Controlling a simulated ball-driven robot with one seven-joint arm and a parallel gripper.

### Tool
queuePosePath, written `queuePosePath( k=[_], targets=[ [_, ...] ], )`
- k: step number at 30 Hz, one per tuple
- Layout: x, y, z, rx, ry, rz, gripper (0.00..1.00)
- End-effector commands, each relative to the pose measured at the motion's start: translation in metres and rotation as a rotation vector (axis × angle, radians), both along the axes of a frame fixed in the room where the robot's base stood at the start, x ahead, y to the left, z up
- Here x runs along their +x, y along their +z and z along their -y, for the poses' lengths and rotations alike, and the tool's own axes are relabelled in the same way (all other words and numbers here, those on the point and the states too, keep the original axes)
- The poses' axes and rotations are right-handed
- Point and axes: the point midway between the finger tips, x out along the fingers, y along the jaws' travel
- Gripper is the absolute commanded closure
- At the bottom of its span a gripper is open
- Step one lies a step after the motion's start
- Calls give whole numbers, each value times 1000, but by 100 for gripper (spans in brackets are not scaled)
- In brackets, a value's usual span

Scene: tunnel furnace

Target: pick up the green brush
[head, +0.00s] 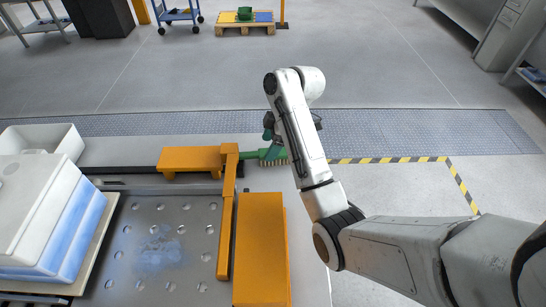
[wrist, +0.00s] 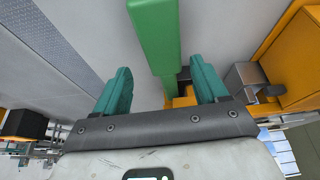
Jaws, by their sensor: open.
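The green brush (head: 249,155) lies at the far edge of the table beside the orange frame, its pale bristles showing at its right end. My arm hides part of it in the head view. In the wrist view the brush (wrist: 153,32) runs from the top edge down between my fingers, its wide block at the top and a narrower part lower down. My gripper (wrist: 162,78) is open, with one teal finger on each side of the brush's line. I see no finger touching it. In the head view my gripper is mostly hidden behind my arm.
Orange bars (head: 228,215) and an orange block (head: 261,250) stand on the table near the brush. A perforated metal plate (head: 130,215) and a white-and-blue box (head: 45,215) are to the left. A white tray (head: 62,137) stands behind.

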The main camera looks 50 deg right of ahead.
Motion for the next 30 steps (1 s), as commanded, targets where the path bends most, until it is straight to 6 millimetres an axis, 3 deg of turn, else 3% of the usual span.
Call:
queuePosePath(
  k=[9,18,30],
  targets=[
    [6,-38,-15,3,2,-4,28],
    [8,-41,-16,1,2,-1,29],
    [8,-41,-16,1,2,-1,67]
  ],
)
